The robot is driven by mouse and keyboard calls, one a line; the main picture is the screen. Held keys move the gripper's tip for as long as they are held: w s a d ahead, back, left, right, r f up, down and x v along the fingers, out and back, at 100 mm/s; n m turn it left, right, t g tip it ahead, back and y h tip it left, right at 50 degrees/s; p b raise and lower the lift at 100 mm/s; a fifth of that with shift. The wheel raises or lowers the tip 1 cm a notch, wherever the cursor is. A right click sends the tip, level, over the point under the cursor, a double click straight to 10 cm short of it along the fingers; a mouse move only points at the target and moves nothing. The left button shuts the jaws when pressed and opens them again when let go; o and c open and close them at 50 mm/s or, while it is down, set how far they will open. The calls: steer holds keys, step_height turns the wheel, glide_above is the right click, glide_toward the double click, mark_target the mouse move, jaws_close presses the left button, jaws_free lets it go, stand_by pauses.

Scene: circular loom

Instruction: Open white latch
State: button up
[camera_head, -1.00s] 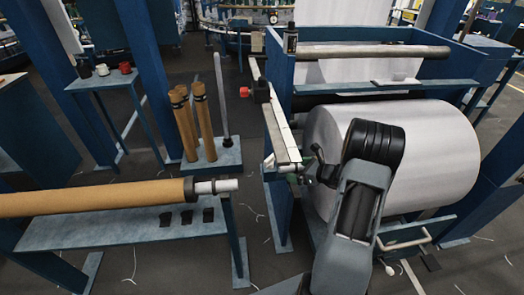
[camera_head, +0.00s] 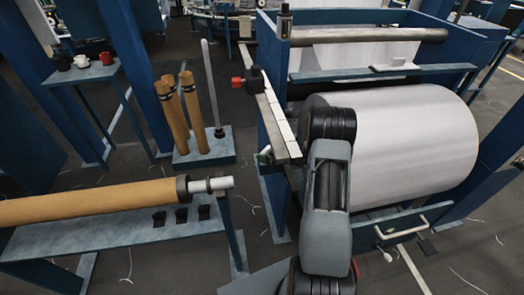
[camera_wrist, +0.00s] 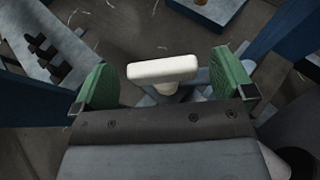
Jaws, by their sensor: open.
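The white latch (camera_wrist: 162,69), a T-shaped handle with a pale stem, lies between the two green finger pads of my gripper (camera_wrist: 166,84) in the wrist view. My gripper is open, with a visible gap between the latch and each pad. The lower part of the stem is hidden behind the gripper body. In the head view my own arm hides most of the gripper, and a small white piece shows near the end of the loom's side rail (camera_head: 276,112); I cannot tell whether it is the latch.
A large white fabric roll (camera_head: 410,145) sits in the blue loom frame to the right of my arm. A brown roll (camera_head: 90,202) with a white shaft end lies on a bench at left. Upright brown tubes (camera_head: 190,112) stand on a low stand. Floor shows between bench and loom.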

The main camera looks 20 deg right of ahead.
steer(key=shift+x, duration=1.85)
steer(key=shift+c, duration=0.4)
steer(key=c, duration=1.2)
steer(key=shift+o, duration=0.2)
steer(key=shift+a, duration=0.1)
